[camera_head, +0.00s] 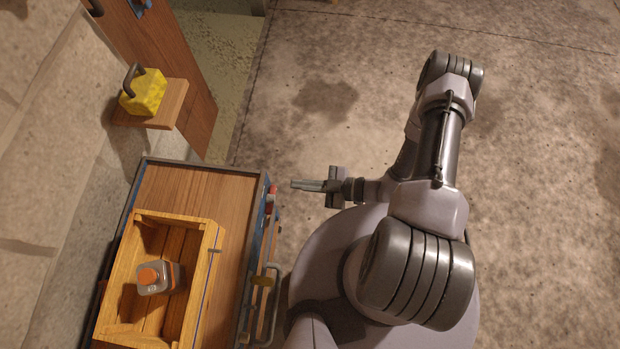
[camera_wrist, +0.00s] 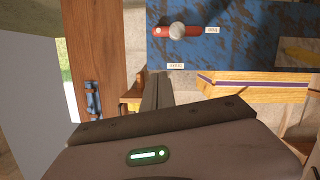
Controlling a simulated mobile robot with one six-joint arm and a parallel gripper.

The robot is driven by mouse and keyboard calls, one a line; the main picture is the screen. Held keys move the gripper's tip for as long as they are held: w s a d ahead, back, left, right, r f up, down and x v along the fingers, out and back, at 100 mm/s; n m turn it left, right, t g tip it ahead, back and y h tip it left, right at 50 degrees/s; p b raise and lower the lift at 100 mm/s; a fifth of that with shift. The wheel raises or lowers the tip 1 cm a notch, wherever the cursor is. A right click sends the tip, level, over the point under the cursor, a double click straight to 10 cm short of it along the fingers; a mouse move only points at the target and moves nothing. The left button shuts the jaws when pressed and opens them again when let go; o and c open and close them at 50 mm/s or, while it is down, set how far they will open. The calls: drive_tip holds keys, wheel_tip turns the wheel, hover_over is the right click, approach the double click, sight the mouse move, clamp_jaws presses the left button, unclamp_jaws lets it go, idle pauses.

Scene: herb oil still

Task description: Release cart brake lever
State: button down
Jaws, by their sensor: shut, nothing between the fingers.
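The cart (camera_head: 190,190) has a wooden top and a blue frame, at lower left in the head view. Its brake lever (camera_head: 271,189) shows as a small red part on the side facing my gripper. My gripper (camera_head: 296,185) is shut and empty. It points left at the lever, with a small gap between in the head view. In the wrist view the fingertips (camera_wrist: 158,76) lie below the lever.
A metal handle (camera_head: 262,281) sticks out from the cart's side. A yellow weight (camera_head: 145,92) sits on a small shelf (camera_head: 172,103) by a wooden door. The floor behind my arm is clear.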

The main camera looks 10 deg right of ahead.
drive_tip(key=shift+v, duration=1.55)
drive_tip(key=shift+w, duration=0.1)
